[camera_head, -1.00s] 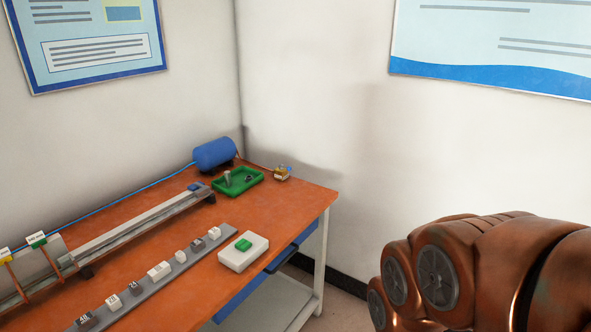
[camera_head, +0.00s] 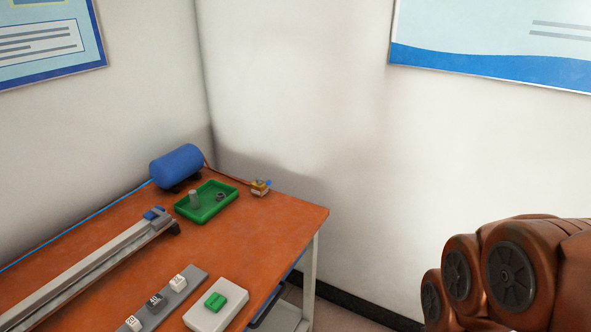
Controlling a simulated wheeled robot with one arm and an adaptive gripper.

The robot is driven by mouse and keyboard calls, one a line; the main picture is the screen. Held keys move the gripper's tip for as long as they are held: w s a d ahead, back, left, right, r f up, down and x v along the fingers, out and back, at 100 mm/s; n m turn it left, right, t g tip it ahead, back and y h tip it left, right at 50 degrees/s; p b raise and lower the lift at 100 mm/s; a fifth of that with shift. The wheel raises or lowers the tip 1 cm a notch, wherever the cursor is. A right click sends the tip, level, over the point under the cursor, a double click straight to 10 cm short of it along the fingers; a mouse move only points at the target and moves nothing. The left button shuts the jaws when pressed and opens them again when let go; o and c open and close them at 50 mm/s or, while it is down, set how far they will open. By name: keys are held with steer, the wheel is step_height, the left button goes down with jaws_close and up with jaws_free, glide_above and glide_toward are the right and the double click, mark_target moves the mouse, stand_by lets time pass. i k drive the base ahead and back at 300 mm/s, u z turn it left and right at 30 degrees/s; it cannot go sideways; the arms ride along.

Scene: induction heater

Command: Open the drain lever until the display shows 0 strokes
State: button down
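A small brass-coloured fitting (camera_head: 260,188) with a blue handle (camera_head: 268,182) sits at the back edge of the orange bench top. The blue handle looks like the drain lever, but it is too small to tell its position. A thin reddish line runs from the blue cylinder (camera_head: 177,164) to this fitting. No readable display is in view. My gripper is out of view. Only the copper-coloured links of my arm show at the lower right, well apart from the bench.
The orange bench (camera_head: 290,218) holds a green tray (camera_head: 228,207) with small parts, a long grey rail (camera_head: 85,268), a grey strip (camera_head: 187,293) with labelled blocks and a white box (camera_head: 204,319) with a green top piece. Walls stand behind. Free space lies right of the bench.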

mark_target(259, 180)
steer(key=u, duration=0.2)
steer(key=i, duration=0.65)
steer(key=u, duration=0.9)
steer(key=i, duration=0.4)
steer(key=u, duration=0.3)
